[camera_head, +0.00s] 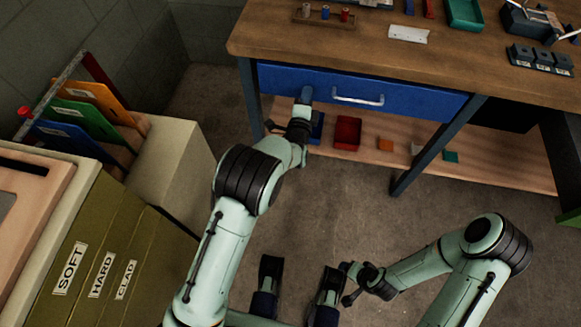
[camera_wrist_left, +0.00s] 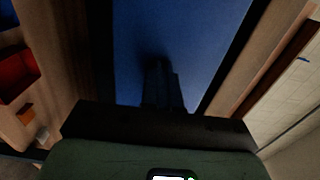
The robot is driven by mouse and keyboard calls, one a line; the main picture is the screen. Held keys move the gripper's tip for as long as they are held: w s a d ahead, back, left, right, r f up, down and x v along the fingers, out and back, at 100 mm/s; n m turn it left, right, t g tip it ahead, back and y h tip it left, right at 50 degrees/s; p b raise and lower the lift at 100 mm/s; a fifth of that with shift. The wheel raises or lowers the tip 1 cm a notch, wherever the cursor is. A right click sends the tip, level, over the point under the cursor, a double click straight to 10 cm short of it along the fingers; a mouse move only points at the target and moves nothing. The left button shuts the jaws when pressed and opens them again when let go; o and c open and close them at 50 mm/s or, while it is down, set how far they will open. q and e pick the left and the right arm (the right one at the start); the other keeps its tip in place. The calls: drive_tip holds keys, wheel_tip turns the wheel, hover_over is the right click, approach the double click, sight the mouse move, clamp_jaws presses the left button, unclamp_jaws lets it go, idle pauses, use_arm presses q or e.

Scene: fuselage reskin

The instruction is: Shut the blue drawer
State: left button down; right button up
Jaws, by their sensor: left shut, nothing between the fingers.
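The blue drawer (camera_head: 420,101) is in the wooden workbench, under its top, with a silver bar handle (camera_head: 358,100) on its front. Its front looks about level with the bench frame; I cannot tell whether a small gap is left. My left gripper (camera_head: 306,95) is shut and empty, with its tip at the drawer front, left of the handle. In the left wrist view the blue drawer front (camera_wrist_left: 205,45) fills the middle, and the shut fingers (camera_wrist_left: 160,85) point at it, touching or very close. My right gripper (camera_head: 350,298) is low over the floor, away from the bench; its fingers are unclear.
The bench top (camera_head: 300,48) holds a small rack, trays and tools. A lower shelf (camera_head: 400,156) carries a red bin (camera_head: 347,133) and small blocks. A dark bench leg (camera_head: 435,145) stands right of the drawer. Olive cabinets (camera_head: 120,235) and coloured folders (camera_head: 85,115) are at left.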

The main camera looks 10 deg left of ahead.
use_arm(q)
drive_tip(key=shift+w+a+r, duration=0.1)
drive_tip(key=shift+w+r, duration=0.15)
drive_tip(key=shift+w, duration=0.55)
use_arm(e)
drive_tip(key=shift+w+d+f, duration=0.1)
drive_tip(key=shift+w, duration=0.45)
